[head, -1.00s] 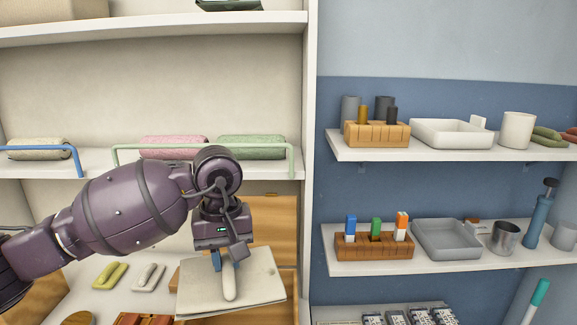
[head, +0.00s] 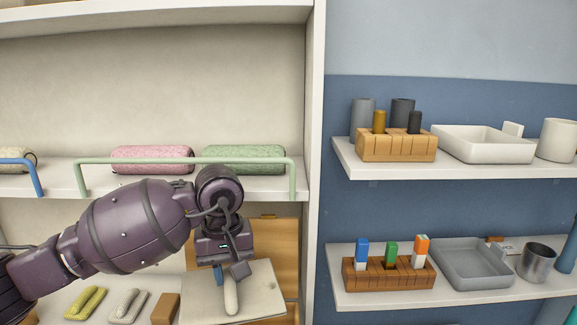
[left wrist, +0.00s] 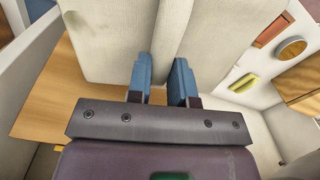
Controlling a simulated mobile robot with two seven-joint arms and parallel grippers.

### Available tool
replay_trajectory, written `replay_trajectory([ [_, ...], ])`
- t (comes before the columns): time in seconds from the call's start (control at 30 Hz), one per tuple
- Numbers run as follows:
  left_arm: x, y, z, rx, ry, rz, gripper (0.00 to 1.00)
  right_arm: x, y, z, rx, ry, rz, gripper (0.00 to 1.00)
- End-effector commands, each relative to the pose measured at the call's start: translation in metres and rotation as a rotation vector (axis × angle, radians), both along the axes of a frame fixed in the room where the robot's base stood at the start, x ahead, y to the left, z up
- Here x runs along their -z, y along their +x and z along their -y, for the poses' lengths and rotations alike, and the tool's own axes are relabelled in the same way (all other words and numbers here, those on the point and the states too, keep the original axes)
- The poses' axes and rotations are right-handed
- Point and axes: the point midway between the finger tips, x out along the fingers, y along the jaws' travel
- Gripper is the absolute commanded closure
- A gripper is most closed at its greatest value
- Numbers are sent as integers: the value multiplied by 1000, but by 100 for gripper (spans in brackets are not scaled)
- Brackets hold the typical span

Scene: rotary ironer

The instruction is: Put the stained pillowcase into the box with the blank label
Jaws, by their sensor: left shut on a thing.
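My left gripper (head: 226,274) is shut on a cream folded cloth, the pillowcase (head: 262,294), which hangs flat below the fingers with a pinched fold at the grip. In the left wrist view, the blue fingertips (left wrist: 161,82) are at the cloth (left wrist: 222,40), which spreads on both sides of them. A wood surface also shows in the left wrist view (left wrist: 45,98). No label is readable. My right gripper is out of view.
A shelf above holds pink (head: 152,159) and green (head: 244,159) rolls behind a green rail (head: 190,161). A white upright panel (head: 315,200) stands close on the right. Yellow (head: 87,303) and pale (head: 128,306) small items lie below left. Right shelves hold blocks and trays (head: 470,262).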

Motion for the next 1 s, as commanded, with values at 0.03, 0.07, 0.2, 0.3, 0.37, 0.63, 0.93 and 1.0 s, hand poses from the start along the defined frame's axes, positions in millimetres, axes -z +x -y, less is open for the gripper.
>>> replay_trajectory([
  [0.03,6,0,0,0,-1,-2,100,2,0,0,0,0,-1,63],
  [0.07,9,0,0,0,-1,-3,100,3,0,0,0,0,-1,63],
  [0.2,18,0,0,1,-1,-1,100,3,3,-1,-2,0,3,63],
  [0.3,21,0,0,1,-1,-1,100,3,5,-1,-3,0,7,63],
  [0.37,22,0,0,1,-1,-1,100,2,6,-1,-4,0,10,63],
  [0.63,22,0,0,1,-1,0,78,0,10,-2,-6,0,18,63],
  [0.93,22,0,0,1,0,0,50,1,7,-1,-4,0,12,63],
  [1.0,22,0,0,1,0,0,50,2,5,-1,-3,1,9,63],
])
